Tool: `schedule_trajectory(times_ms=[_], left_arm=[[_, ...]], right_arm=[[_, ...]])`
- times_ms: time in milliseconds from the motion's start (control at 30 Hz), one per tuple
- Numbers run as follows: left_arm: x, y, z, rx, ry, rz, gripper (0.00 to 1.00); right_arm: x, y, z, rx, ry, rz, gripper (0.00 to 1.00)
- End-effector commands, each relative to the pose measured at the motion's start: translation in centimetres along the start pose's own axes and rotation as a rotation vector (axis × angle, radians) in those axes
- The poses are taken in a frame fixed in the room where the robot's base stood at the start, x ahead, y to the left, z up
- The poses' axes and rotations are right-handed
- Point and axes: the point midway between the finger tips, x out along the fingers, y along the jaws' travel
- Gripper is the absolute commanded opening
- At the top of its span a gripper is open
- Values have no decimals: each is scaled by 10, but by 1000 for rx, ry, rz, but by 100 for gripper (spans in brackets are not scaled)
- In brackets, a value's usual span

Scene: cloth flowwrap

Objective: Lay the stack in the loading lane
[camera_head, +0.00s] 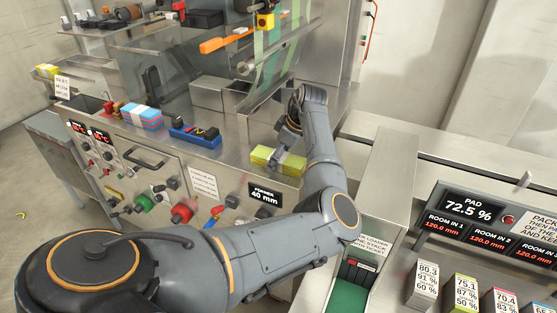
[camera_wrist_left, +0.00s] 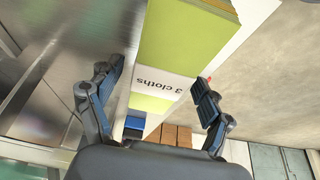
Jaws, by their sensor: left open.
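A yellow-green stack of cloths (camera_head: 279,158) with a pale band lies on the steel ledge of the machine. In the left wrist view the stack (camera_wrist_left: 188,45) has a white band reading "3 cloths". My left gripper (camera_head: 287,133) is directly above and behind it in the head view. In the left wrist view my left gripper (camera_wrist_left: 160,82) is open, with one finger on each side of the stack; I cannot tell whether they touch it. A green-floored lane (camera_head: 350,301) with a loader sign is at the bottom, partly cut off. My right gripper is not in view.
A blue and pink stack (camera_head: 140,116) and a blue tray with tools (camera_head: 195,136) stand left on the ledge. Knobs and a "FORMER 40 mm" display (camera_head: 265,195) are on the front panel. Several labelled blocks (camera_head: 464,295) stand at bottom right, below a pad display (camera_head: 472,208).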

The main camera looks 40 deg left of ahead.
Motion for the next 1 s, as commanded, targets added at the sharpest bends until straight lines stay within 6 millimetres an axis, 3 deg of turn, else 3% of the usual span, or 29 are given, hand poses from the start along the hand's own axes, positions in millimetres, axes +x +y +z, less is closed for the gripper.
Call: schedule_trajectory(times_ms=[33, 267, 667, 1000], left_arm=[[0, 0, 0, 0, 0, 0, 77], [0, 0, 0, 0, 0, 0, 30], [-8, 1, -3, -1, 1, 3, 30], [-67, 1, -28, -2, 1, 4, 30]], right_arm=[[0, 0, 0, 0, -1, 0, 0], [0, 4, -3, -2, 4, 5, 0], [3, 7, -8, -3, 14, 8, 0], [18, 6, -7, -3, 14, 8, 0]])
